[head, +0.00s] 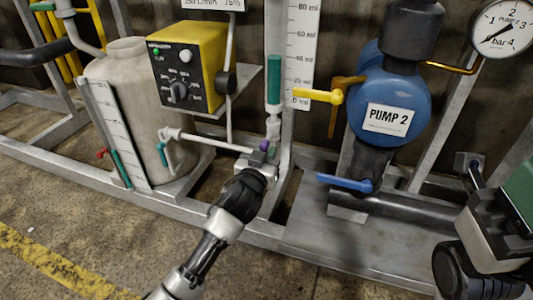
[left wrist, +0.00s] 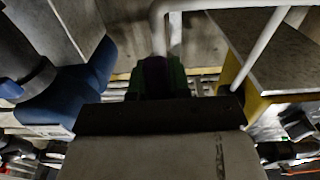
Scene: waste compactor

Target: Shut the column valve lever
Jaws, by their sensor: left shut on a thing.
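The column (head: 274,85) is an upright tube with green in it, beside a white ml scale. Below it, at the small valve, the purple end of the column valve lever (head: 264,145) shows just above my left gripper (head: 258,168). My left gripper reaches in from the front and is shut on the lever; its fingers hide most of it. In the left wrist view, a dark purple piece (left wrist: 155,72) with green beside it sits at the gripper's front, in shadow.
Blue PUMP 2 (head: 390,105) with a yellow lever (head: 318,96) and a blue lever (head: 345,183) stands to the right. A yellow control box (head: 205,55) and a beige tank (head: 132,120) are left. A metal frame rail (head: 310,245) runs along the front.

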